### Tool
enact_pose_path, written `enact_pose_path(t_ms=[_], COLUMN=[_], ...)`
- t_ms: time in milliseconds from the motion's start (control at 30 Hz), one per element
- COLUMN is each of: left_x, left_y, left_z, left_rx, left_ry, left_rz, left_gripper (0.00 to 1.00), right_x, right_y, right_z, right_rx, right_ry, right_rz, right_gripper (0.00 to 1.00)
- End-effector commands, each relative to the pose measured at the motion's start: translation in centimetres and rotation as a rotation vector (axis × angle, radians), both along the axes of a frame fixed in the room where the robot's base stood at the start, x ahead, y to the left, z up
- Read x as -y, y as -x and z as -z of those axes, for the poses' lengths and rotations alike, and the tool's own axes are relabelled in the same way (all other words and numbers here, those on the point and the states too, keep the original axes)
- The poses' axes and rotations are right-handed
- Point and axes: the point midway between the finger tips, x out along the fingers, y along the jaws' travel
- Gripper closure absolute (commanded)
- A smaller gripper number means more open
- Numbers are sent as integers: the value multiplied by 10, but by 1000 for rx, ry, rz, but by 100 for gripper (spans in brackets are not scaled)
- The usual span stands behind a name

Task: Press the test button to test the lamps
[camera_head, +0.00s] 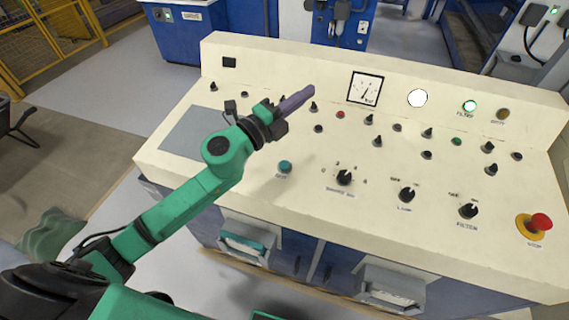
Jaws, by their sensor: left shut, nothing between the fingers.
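A cream control panel (250,200) fills the middle and right of the view. A teal push button (285,167) sits on its sloped face with a small label below that is hard to read; I cannot tell for sure that it is the test button. Along the raised back are a lit white lamp (417,98), a green-ringed lamp (470,105) glowing white and a dull amber lamp (503,114). My left gripper (309,92) has purple fingers, shut and empty, above the panel's rear part, beyond the teal button and apart from it. My right gripper is not in view.
Several black switches and knobs (344,177) stand on the panel, with small red and green buttons among them. A red stop button (541,222) is at the right front. A square gauge (365,88) is on the back. Blue cabinets and yellow fencing (60,40) stand behind.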

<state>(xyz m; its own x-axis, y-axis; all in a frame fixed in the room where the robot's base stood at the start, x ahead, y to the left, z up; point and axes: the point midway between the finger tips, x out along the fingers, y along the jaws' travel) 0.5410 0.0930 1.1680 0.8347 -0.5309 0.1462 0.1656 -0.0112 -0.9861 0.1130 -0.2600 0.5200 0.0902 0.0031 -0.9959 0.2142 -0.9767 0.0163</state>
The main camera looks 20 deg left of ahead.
Motion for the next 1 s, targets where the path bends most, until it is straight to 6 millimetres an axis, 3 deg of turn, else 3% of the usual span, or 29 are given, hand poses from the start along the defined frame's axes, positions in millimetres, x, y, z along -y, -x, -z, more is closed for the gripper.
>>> enact_pose_path(t_ms=[33,67,100,200,300,433,767,1000], left_x=[18,23,17,-15,-42,-55,-54,-53], left_y=[2,5,8,10,12,13,13,11], left_z=[11,29,57,102,123,131,134,159], left_rx=[70,85,74,-1,-66,-100,-98,-97], left_ry=[-265,-434,-637,-936,-1083,-1141,-1137,-1135], left_rz=[136,220,308,415,456,473,473,474], left_gripper=[100,100,100,100,100,100,100,100], right_x=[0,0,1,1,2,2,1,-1], right_y=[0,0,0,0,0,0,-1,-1], right_z=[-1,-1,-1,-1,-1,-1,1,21], right_rx=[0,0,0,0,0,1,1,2], right_ry=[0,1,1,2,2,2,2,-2], right_rz=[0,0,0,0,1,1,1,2], right_gripper=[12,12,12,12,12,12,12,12])
